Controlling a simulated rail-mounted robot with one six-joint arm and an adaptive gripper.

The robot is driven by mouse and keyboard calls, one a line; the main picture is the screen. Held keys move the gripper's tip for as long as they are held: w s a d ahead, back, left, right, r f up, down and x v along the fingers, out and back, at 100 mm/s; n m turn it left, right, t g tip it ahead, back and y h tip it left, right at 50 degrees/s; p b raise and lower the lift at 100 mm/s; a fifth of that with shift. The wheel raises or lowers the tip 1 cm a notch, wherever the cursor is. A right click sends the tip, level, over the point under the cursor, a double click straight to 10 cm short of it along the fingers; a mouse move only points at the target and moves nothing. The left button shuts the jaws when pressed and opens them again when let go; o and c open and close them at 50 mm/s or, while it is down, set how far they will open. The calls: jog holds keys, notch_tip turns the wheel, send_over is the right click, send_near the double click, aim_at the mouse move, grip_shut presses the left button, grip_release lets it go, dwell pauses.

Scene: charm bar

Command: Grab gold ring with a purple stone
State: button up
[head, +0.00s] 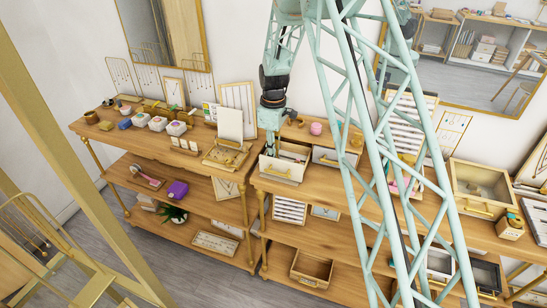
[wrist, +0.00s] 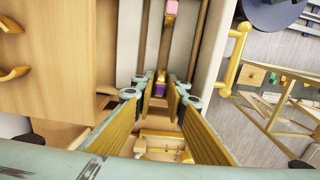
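In the wrist view, a small gold ring with a purple stone (wrist: 160,82) stands in a slot between pale padded ridges. It appears between and just beyond my fingertips, with a gap on each side. My gripper (wrist: 161,91) is open, and I see nothing held in it. In the head view, my gripper (head: 271,145) points down into an open drawer (head: 283,170) of the wooden display. The ring cannot be made out in the head view.
A pink-topped piece (wrist: 171,7) sits further along the same slot. In the head view, a card stand (head: 230,124) is just left of my gripper, and a pink round item (head: 316,128) stands to the right.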

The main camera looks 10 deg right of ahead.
grip_shut()
jog(key=shift+r, duration=0.1)
dwell(0.3)
jog(key=shift+r+b, duration=0.35)
jog(key=shift+r, duration=4.55)
